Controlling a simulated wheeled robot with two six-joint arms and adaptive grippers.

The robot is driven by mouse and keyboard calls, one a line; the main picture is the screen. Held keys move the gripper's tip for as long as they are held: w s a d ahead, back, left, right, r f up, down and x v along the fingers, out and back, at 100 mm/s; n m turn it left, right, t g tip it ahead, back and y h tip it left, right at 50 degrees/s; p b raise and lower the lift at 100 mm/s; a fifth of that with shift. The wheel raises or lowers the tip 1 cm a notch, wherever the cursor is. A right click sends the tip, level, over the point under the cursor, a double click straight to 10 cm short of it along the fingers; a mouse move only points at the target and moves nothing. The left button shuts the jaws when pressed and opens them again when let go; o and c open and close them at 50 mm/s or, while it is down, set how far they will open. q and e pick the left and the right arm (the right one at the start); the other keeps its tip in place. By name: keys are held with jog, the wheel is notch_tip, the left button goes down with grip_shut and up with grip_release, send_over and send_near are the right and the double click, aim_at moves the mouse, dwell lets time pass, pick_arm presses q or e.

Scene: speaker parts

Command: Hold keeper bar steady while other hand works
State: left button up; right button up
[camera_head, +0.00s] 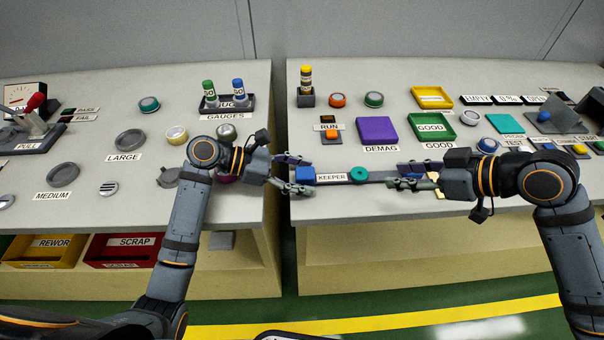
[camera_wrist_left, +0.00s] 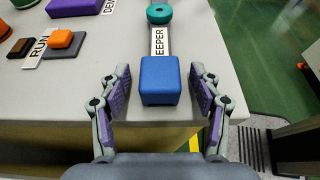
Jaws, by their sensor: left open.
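The keeper bar (camera_head: 385,176) is a flat grey strip lying near the front edge of the right table. A white KEEPER label (camera_head: 331,177) lies along it. A blue block (camera_head: 304,174) is at its left end and a teal round knob (camera_head: 359,174) is near its middle. My left gripper (camera_head: 310,175) is open, with a finger on either side of the blue block. In the left wrist view the blue block (camera_wrist_left: 160,80) stands between the fingers, with a gap on both sides. My right gripper (camera_head: 396,176) is at the bar's right end, which its fingers partly hide.
Behind the bar are a purple DEMAG block (camera_head: 377,130), an orange RUN button (camera_head: 331,134) and a green GOOD tray (camera_head: 432,128). A gap separates the two tables. Red SCRAP (camera_head: 125,252) and yellow REWORK bins (camera_head: 47,250) sit below the left table.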

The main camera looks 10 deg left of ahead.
pick_arm(q)
grip_shut()
dwell(0.5)
grip_release()
dwell(0.4)
